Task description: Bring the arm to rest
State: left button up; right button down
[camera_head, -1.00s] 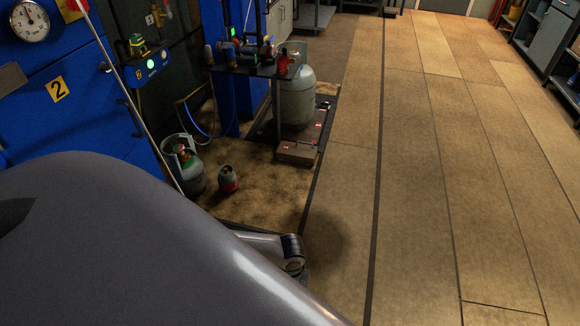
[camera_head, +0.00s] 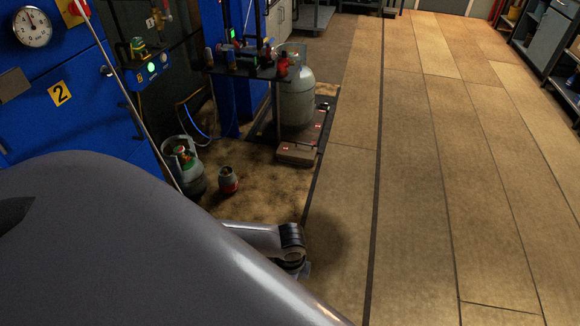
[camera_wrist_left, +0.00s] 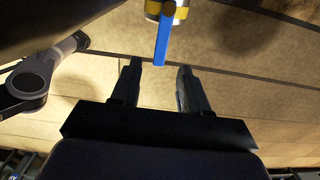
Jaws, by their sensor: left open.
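My left gripper (camera_wrist_left: 157,80) shows in the left wrist view with its two black fingers apart and nothing between them. In the head view a large grey part of my arm (camera_head: 130,240) covers the lower left, and a smaller grey arm link with a dark ringed joint (camera_head: 291,240) shows at the bottom centre. Neither gripper's fingers show in the head view. My right gripper is in neither view.
A large grey gas cylinder (camera_head: 296,95) stands on a low scale platform (camera_head: 298,152) beside a blue post. A green-grey cylinder (camera_head: 187,170) and a small red-grey one (camera_head: 228,180) stand on the floor. A blue cabinet (camera_head: 75,95) is at left. The right floor is clear.

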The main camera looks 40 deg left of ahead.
pick_arm(q)
jog(key=shift+r, duration=0.95)
jog(key=s+d+r+n+t+h, duration=0.25)
jog(key=d+n+t+h, duration=0.25)
jog(key=d, duration=0.7)
jog(key=s+a+r+n+t+y, duration=0.2)
jog(key=a+r+n+t, duration=0.3)
jog(key=a, duration=0.3)
jog(key=shift+s+a+n+t+y, duration=0.2)
jog(key=shift+n+t+y, duration=0.1)
jog(key=shift+n+y, duration=0.1)
jog(key=shift+w, duration=0.15)
